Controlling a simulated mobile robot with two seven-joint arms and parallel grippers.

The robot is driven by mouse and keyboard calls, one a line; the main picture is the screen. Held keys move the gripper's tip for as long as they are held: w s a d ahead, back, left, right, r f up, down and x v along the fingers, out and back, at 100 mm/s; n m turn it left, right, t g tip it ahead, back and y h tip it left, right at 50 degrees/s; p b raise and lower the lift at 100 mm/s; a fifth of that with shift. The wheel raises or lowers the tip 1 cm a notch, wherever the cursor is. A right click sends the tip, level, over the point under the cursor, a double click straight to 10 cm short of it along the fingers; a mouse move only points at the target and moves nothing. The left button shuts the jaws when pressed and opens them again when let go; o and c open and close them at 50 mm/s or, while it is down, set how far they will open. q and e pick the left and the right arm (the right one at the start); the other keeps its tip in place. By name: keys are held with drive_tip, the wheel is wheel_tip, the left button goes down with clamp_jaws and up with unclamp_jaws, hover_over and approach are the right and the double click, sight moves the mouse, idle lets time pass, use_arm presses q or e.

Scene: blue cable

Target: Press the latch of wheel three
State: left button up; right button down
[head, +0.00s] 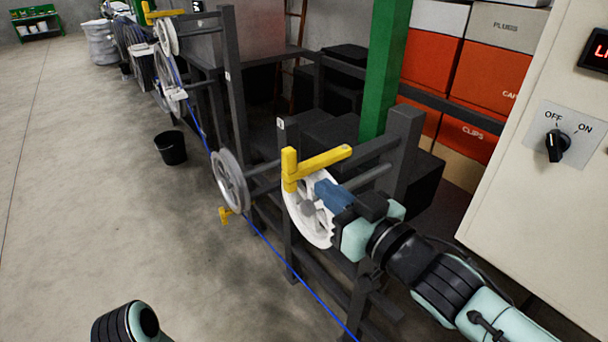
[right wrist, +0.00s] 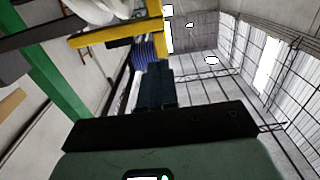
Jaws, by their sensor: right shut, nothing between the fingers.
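The nearest wheel (head: 293,206) is white with a toothed rim and hangs on a dark grey frame post. A yellow latch (head: 320,166) lies across its top, with an upright block at its left end; yellow bars also show in the right wrist view (right wrist: 105,38). I cannot read the wheel numbers. My right gripper (head: 320,189) is shut and empty, its blue-grey fingers in front of the wheel, just below the latch bar. Whether they touch the latch or wheel is unclear. The fingers also show in the right wrist view (right wrist: 155,68). My left gripper is out of view.
A grey wheel (head: 231,182) with a low yellow piece (head: 228,214) stands farther back. A blue cable (head: 290,267) runs below the wheels. A green post (head: 385,68) and a cabinet with an OFF/ON switch (head: 557,145) stand right. A black bucket (head: 171,149) stands on open floor left.

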sight(294, 164)
drive_tip(key=b+x, duration=0.1)
drive_tip(key=x, duration=0.5)
drive_tip(key=shift+f, duration=0.1)
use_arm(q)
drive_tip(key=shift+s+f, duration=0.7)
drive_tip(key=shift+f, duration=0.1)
use_arm(e)
drive_tip(key=shift+w+a, duration=0.3)
drive_tip(key=shift+w, duration=0.1)
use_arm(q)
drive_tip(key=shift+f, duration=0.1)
